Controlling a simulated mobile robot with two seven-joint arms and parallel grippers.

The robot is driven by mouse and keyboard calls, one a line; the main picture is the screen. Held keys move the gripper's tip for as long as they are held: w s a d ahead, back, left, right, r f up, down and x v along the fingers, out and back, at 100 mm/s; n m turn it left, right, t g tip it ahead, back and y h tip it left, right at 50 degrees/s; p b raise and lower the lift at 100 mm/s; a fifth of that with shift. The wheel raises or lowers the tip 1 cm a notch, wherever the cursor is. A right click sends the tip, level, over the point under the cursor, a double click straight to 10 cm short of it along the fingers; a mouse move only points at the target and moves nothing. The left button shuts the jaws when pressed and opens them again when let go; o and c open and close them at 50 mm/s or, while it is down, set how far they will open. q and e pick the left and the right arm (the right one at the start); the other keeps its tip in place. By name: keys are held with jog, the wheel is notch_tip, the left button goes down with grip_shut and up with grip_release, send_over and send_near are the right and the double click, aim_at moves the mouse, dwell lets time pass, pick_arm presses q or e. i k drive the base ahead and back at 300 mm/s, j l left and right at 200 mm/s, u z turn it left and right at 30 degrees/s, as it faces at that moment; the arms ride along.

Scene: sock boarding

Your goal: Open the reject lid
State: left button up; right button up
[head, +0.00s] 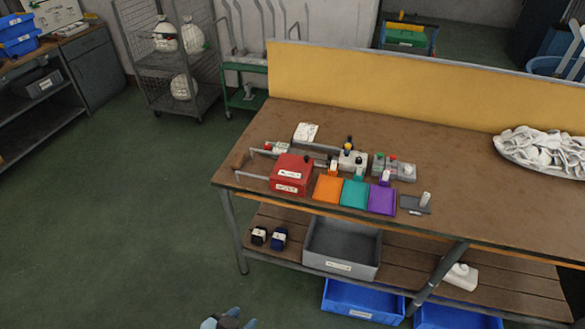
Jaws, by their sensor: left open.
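A red box (289,184) with white labels stands near the left end of the brown workbench (450,180). Its red top, with a small dark knob near the back right corner, looks closed; I take this as the reject lid, but the label is too small to read. My left gripper (229,321) shows only partly at the bottom edge of the head view. It is open, low over the floor, and well apart from the bench and the red box. My right gripper is out of view.
Orange (328,188), teal (354,194) and purple (382,200) pads lie right of the red box, with small devices behind. Below are a grey bin (341,248) and blue crates (362,299). A white pile (545,150) lies far right. Green floor (120,220) is clear at left.

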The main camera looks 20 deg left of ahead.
aim_at(290, 168)
jog(key=i+l, duration=0.1)
jog(key=i, duration=0.55)
jog(key=i+u, duration=0.2)
jog(key=u, duration=0.15)
jog(key=i+l+u, duration=0.15)
jog(key=u, duration=0.15)
jog(key=i+l+u, duration=0.15)
jog(key=u, duration=0.2)
jog(key=i, duration=0.1)
